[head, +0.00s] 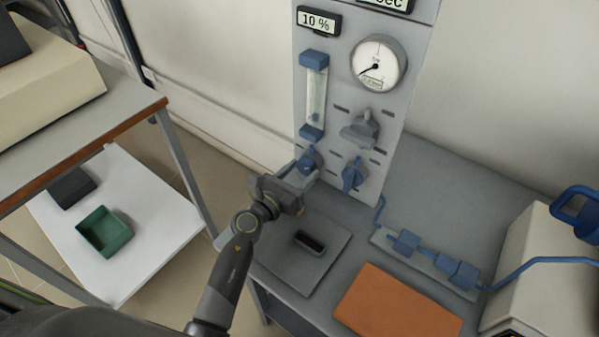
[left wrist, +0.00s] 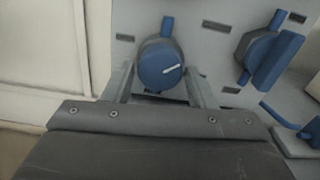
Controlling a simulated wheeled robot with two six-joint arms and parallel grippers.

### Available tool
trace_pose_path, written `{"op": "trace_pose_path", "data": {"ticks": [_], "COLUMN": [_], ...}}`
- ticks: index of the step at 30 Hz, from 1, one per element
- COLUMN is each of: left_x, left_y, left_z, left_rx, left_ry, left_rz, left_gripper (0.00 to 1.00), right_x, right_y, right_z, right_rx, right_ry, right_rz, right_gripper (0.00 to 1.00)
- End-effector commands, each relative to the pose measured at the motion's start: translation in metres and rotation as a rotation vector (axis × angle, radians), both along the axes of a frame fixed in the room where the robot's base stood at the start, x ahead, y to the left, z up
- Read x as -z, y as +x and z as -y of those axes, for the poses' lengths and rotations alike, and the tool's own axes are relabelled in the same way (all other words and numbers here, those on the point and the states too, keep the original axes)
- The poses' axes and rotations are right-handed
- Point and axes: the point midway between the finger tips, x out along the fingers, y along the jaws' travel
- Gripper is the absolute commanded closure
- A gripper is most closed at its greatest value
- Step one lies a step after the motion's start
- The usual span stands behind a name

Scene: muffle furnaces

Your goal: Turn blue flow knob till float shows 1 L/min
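The round blue flow knob (left wrist: 160,66) has a white pointer line, tilted up to the right in the left wrist view. In the head view the knob (head: 308,160) sits below the clear flow tube (head: 316,97) with blue end blocks. I cannot make out the float or its reading. My left gripper (head: 299,173) is at the knob. In the left wrist view its fingers (left wrist: 159,84) stand either side of the knob, open, with small gaps visible. My right gripper is not in view.
A second blue knob (head: 354,174), a grey valve handle (head: 361,129) and a dial gauge (head: 378,64) share the grey panel (head: 337,55). A blue fitting line (head: 436,260) and an orange slab (head: 398,304) lie on the bench to the right.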

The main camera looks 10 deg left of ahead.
Motion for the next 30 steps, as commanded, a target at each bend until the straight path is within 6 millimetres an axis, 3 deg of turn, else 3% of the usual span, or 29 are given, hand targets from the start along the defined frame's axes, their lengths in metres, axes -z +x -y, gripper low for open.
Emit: {"op": "trace_pose_path", "data": {"ticks": [1, 7, 20, 21, 26, 30], "left_x": [0.0000, 0.0000, 0.0001, 0.0001, 0.0001, 0.0001], "left_y": [-0.0002, -0.0003, -0.0003, -0.0003, -0.0003, -0.0003], "left_z": [-0.0001, -0.0001, -0.0003, -0.0003, -0.0003, -0.0003], "left_rx": [0.000, 0.000, 0.000, 0.000, 0.000, 0.000], "left_ry": [0.000, 0.000, 0.043, 0.043, 0.043, 0.043], "left_rz": [0.000, 0.000, 0.017, 0.017, 0.017, 0.017], "left_gripper": [0.56, 0.80, 0.80, 0.55, 0.35, 0.35], "right_x": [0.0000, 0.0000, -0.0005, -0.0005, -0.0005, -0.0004], "right_y": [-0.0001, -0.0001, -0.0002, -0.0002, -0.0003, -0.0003], "right_z": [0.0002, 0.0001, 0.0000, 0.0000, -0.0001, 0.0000], "right_rx": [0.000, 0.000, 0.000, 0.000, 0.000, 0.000], "right_ry": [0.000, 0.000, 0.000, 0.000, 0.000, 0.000], "right_rz": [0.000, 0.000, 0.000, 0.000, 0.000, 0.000], "right_gripper": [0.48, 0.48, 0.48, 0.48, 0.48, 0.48]}}
